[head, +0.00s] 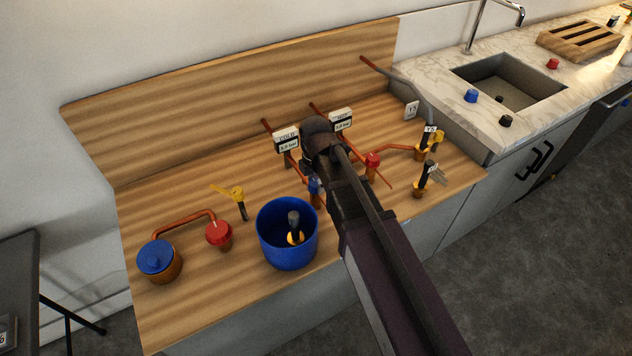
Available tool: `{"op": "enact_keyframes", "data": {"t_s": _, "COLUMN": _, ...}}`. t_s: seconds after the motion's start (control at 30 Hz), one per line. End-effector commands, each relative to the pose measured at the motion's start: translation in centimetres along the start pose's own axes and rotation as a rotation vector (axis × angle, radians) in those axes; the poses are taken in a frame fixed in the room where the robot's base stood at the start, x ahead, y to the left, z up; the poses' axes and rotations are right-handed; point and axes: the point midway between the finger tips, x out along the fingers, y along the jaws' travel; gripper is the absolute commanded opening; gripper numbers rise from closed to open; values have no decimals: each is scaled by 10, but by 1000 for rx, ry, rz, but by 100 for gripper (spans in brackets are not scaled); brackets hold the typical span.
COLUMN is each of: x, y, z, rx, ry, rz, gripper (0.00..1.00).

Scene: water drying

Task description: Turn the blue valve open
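A small blue valve (314,185) stands on the wooden counter, just left of my arm and behind the blue bucket. It sits by a copper pipe and is partly covered by my arm. My gripper (316,152) is at the far end of my dark arm, over the counter between the two gauge labels and close above the blue valve. Its fingers are mostly hidden by the wrist, so I cannot tell whether it is open or touches the valve.
A blue bucket (287,240) with a dark-handled object inside stands in front. A copper pot with a blue lid (155,257) and a red valve (219,234) are left. Another red valve (372,161) and yellow fittings (424,146) are right. A sink (509,83) lies beyond.

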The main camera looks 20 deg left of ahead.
Motion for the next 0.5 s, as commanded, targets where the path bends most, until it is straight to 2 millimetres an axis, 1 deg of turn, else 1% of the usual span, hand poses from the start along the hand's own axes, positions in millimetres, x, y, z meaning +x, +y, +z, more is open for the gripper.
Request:
{"op": "enact_keyframes", "data": {"t_s": 0.03, "x": 0, "y": -1, "z": 0, "rx": 0, "ry": 1, "rz": -1, "gripper": 79}}
{"op": "enact_keyframes", "data": {"t_s": 0.07, "x": 0, "y": -1, "z": 0, "rx": 0, "ry": 1, "rz": -1, "gripper": 88}}
{"op": "enact_keyframes", "data": {"t_s": 0.1, "x": 0, "y": -1, "z": 0, "rx": 0, "ry": 1, "rz": -1, "gripper": 93}}
{"op": "enact_keyframes", "data": {"t_s": 0.5, "x": 0, "y": 0, "z": 0, "rx": 2, "ry": 0, "rz": 1, "gripper": 93}}
